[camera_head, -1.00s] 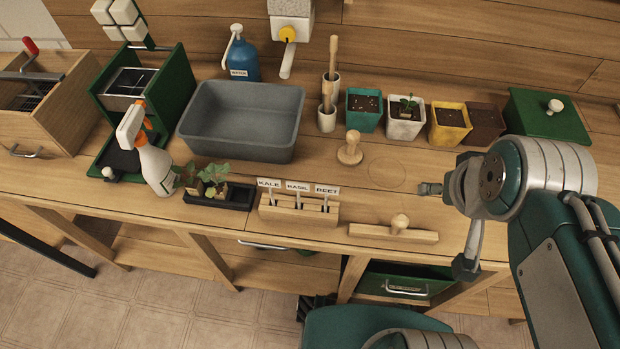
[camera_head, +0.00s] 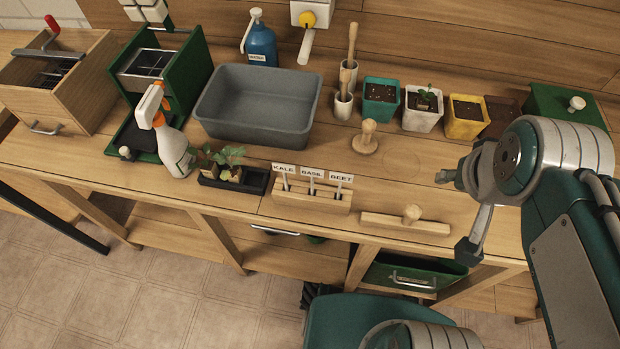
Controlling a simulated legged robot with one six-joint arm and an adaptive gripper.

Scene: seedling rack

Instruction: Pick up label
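Three white labels stand upright in a wooden label holder (camera_head: 300,200) near the bench's front edge. They read KALE (camera_head: 284,169), BASIL (camera_head: 312,174) and BEET (camera_head: 341,178), from left to right. My gripper (camera_head: 447,177) is at the right, above the bench and well to the right of the BEET label, touching none of them. It is small and partly hidden by my wrist, so I cannot tell whether its fingers are open or shut. No label shows at it.
A seedling tray (camera_head: 258,182) stands left of the holder. A wooden tamper (camera_head: 405,224) lies at its right, and a round stamp (camera_head: 365,146) stands behind. Several pots, including a yellow one (camera_head: 466,128), line the back. A grey basin (camera_head: 258,132) is back left.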

